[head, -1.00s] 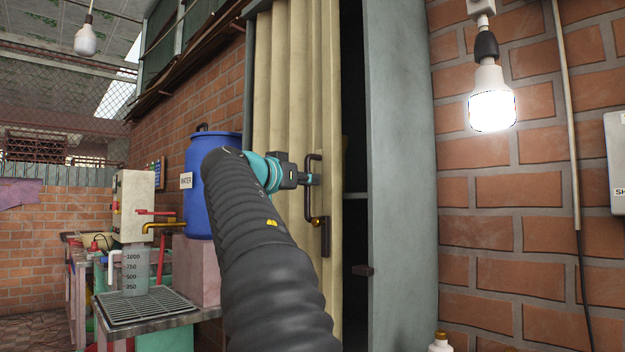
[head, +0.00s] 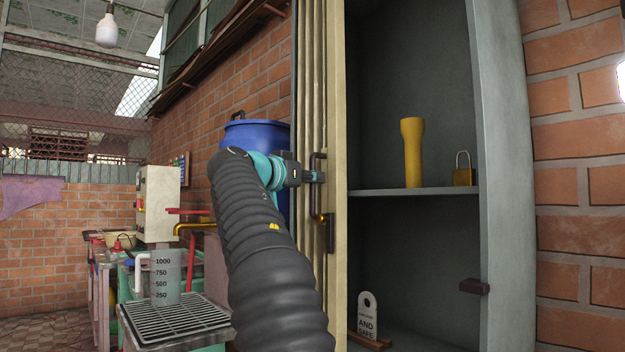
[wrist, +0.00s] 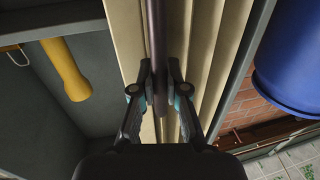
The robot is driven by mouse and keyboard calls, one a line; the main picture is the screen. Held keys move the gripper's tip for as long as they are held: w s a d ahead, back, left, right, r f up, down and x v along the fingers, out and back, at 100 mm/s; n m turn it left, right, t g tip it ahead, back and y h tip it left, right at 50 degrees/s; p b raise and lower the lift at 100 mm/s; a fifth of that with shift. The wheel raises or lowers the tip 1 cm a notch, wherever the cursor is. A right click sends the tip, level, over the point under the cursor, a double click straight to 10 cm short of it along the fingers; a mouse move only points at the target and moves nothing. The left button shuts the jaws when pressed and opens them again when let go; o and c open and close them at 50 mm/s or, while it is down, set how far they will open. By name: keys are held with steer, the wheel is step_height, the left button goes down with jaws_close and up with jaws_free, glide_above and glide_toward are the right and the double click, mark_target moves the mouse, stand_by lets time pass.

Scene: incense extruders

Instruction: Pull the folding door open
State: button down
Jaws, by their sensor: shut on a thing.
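The cream folding door (head: 338,90) is bunched in narrow pleats at the left side of a grey cabinet, leaving most of the opening clear. Its dark vertical handle (head: 314,205) is on the leading panel. My gripper (head: 322,177) is shut on that handle. In the wrist view the two fingers (wrist: 161,85) close on both sides of the dark handle bar (wrist: 156,40), with the cream pleats (wrist: 207,45) behind. The brass part at the handle's lower end is partly visible.
Inside the cabinet a yellow torch-like object (head: 411,155) and a brass padlock (head: 464,170) stand on a shelf (head: 430,191). A white tag sign (head: 367,315) stands below. A blue barrel (head: 262,135) and a grated sink (head: 175,318) are left. A brick wall is right.

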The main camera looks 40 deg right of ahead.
steer(key=shift+r, duration=0.1)
steer(key=c, duration=1.2)
jaws_free()
steer(key=shift+a, duration=0.15)
steer(key=v, duration=1.1)
steer(key=shift+s+a, duration=0.2)
steer(key=shift+a, duration=0.15)
